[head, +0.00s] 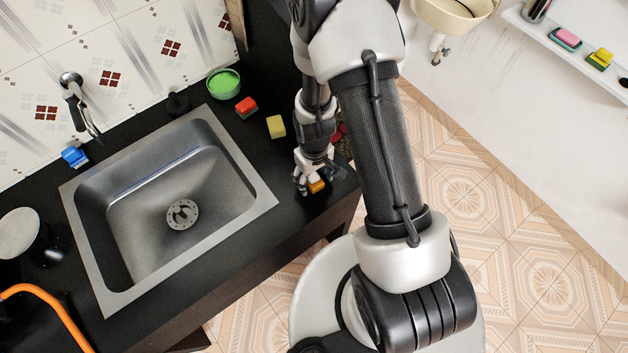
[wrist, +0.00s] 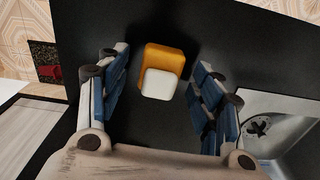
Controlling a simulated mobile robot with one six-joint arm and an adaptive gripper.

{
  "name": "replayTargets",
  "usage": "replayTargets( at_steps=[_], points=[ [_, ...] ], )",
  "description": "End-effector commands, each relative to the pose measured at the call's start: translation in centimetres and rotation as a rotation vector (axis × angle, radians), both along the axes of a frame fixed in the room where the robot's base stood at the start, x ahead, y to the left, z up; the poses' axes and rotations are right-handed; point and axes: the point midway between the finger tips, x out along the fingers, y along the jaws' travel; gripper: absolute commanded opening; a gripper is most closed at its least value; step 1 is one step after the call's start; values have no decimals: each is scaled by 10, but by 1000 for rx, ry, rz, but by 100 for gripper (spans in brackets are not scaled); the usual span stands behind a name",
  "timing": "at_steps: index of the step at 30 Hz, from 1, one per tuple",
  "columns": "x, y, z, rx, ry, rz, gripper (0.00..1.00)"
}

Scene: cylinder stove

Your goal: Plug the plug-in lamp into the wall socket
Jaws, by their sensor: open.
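A small orange-and-white block, which looks like the plug-in lamp (wrist: 165,60), rests on the black counter. It shows in the wrist view between the two blue-grey fingers of my gripper (wrist: 160,75), with a gap on each side. My gripper is open around it and does not appear to touch it. In the head view my gripper (head: 314,182) is low over the counter's right end, and the orange of the lamp (head: 317,186) shows partly between the fingers. I cannot make out the wall socket in either view.
A steel sink (head: 182,214) fills the counter's middle. A yellow sponge (head: 276,126), a red-and-green sponge (head: 246,106) and a green bowl (head: 223,83) stand behind my gripper. The counter's edge (head: 345,205) is close on the right.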

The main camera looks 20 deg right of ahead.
Motion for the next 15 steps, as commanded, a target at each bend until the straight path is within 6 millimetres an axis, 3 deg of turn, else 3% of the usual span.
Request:
replayTargets(
  at_steps=[2, 15],
  points=[
    [0, 0, 0, 0, 0, 0, 60],
    [0, 0, 0, 0, 1, 0, 31]
  ],
)
